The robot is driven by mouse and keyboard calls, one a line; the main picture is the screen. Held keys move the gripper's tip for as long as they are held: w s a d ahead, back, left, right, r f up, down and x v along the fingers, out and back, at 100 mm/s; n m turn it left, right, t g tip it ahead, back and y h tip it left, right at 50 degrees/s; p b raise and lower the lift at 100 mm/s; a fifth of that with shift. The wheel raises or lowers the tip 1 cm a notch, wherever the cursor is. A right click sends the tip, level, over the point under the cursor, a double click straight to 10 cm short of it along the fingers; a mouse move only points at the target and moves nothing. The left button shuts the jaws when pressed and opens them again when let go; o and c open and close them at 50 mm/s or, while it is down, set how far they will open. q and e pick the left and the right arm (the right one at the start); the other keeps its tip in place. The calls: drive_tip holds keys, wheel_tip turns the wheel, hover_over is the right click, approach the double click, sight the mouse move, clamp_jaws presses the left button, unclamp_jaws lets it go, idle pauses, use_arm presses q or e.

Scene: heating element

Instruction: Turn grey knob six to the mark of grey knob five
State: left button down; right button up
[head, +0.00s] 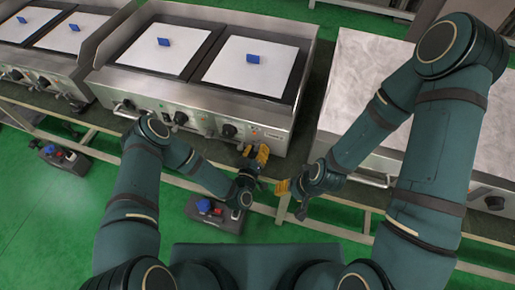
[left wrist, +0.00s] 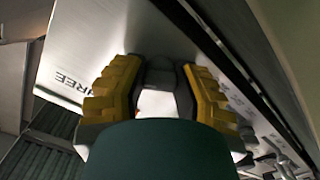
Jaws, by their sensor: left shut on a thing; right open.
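In the head view my left gripper (head: 255,154) is at the right end of the steel cooker's front panel (head: 205,124), shut. In the left wrist view its yellow fingers (left wrist: 160,82) close on a dark grey piece (left wrist: 160,64), which looks like a grey knob; its number and mark are hidden. Dark knobs show further left on the panel: one at the left (head: 125,106), one in the middle (head: 180,118) and one nearer my left gripper (head: 228,130). I cannot tell which is knob five. My right gripper (head: 283,187) is open and empty, in front of the bench.
Two white plates (head: 246,66) with blue blocks (head: 253,59) lie on the cooker. A similar cooker (head: 50,70) stands at the left. A broad steel unit (head: 365,75) stands at the right. Boxes with coloured buttons (head: 215,211) stand low by the bench.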

use_arm(q)
drive_tip(key=shift+m, duration=0.3)
drive_tip(key=shift+w, duration=0.1)
drive_tip(key=c, duration=0.7)
unclamp_jaws()
drive_tip(key=shift+o, duration=0.2)
